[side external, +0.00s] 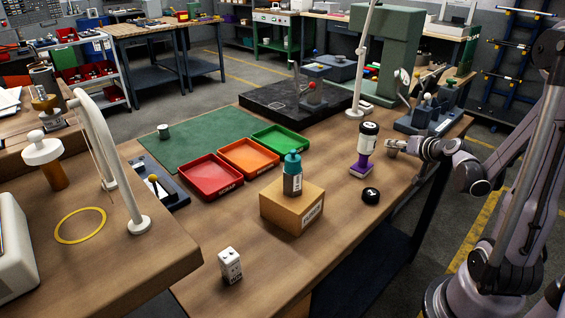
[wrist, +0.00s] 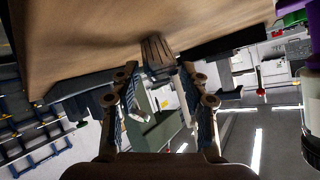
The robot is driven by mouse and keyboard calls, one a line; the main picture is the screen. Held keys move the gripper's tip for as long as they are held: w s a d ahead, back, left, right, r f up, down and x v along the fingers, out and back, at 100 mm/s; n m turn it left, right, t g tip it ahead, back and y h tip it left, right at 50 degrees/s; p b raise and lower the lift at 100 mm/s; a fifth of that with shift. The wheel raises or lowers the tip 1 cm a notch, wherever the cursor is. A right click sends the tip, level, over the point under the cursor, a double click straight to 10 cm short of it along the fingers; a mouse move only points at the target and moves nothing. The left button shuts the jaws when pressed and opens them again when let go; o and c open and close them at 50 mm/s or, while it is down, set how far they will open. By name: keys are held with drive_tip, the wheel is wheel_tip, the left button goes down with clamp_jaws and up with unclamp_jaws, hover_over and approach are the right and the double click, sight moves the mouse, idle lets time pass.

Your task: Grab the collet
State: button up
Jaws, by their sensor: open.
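The collet (wrist: 157,50) is a small grey-brown slotted cylinder on the wooden table (wrist: 90,50). In the wrist view it appears ahead of my gripper (wrist: 158,70), roughly between the two fingertips. The fingers are spread, with no visible grip on it. In the side view my gripper (side external: 402,148) is low at the table's right edge, and the collet (side external: 391,147) shows as a small greyish shape at its tips. Whether the fingers touch it cannot be told.
A purple-based bottle (side external: 365,145) stands just left of my gripper, with a round black item (side external: 370,195) nearer the front. A dark fixture (side external: 428,118) is behind. A cardboard box (side external: 291,208) carries a teal-capped bottle (side external: 292,175). Red, orange and green trays (side external: 210,194) lie farther left.

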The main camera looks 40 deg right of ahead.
drive_tip(key=shift+x, duration=1.5)
drive_tip(key=c, duration=0.9)
drive_tip(key=shift+r, duration=0.1)
